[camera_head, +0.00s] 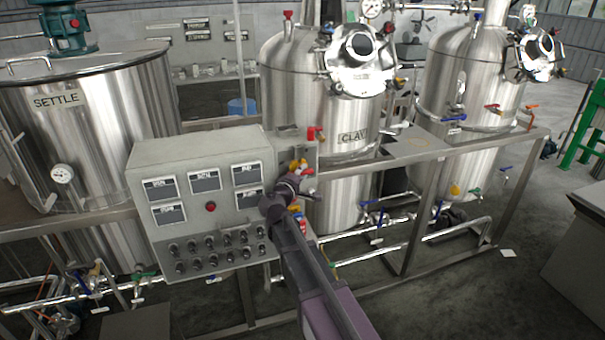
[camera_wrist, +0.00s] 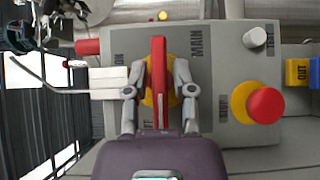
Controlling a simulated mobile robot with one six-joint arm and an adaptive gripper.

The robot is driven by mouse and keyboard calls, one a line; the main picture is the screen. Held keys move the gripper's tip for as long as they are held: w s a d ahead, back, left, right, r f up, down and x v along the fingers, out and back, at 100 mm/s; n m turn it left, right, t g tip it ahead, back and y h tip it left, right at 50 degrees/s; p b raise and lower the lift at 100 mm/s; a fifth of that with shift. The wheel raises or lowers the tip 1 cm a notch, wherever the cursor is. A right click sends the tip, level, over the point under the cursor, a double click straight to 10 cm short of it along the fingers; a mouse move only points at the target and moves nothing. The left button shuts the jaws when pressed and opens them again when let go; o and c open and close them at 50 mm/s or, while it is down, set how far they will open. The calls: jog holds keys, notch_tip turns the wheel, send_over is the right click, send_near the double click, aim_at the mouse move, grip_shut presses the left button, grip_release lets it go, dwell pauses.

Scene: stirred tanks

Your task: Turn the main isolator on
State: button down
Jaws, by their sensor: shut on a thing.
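The main isolator is a red bar handle (camera_wrist: 159,62) on a yellow round plate (camera_wrist: 174,88), mounted on a grey box (camera_wrist: 222,72) lettered "MAIN". In the wrist view the handle runs up and down the picture, parallel to the "MAIN" lettering. An "ON" mark (camera_wrist: 118,58) shows to the left of it. My gripper (camera_wrist: 159,88) is shut on the handle, one finger on each side. In the head view my gripper (camera_head: 297,178) is at the right side of the control panel (camera_head: 200,150) and partly hides the isolator.
A red mushroom button (camera_wrist: 266,105) on a yellow base sits to the right of the handle in the wrist view. A grey knob (camera_wrist: 255,38) is above it. Steel tanks, including "SETTLE" (camera_head: 95,120), stand behind a frame with pipes and a rail (camera_head: 430,150).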

jog(key=shift+r+p, duration=0.15)
jog(key=shift+p, duration=0.4)
jog(key=m+g+y+p, duration=0.1)
jog(key=m+g+p, duration=0.1)
jog(key=p, duration=0.1)
jog(key=shift+r+y+p, duration=0.15)
jog(key=shift+y+p, duration=0.15)
jog(key=shift+p, duration=0.1)
jog(key=m+g+y+p, duration=0.2)
jog(key=y+p, duration=0.1)
jog(key=p, duration=0.1)
jog(key=shift+m, duration=0.4)
jog(key=y+p, duration=0.1)
jog(key=m+g+y+p, duration=0.1)
jog(key=m+y+p, duration=0.1)
jog(key=shift+d+f+g+y, duration=0.1)
jog(key=shift+f+g+y, duration=0.15)
jog(key=shift+g+y, duration=0.15)
jog(key=shift+m+g+y+p, duration=0.5)
jog(key=shift+m+y, duration=0.5)
jog(key=shift+y, duration=0.5)
jog(key=c, duration=0.7)
grip_release()
jog(key=shift+o, duration=0.2)
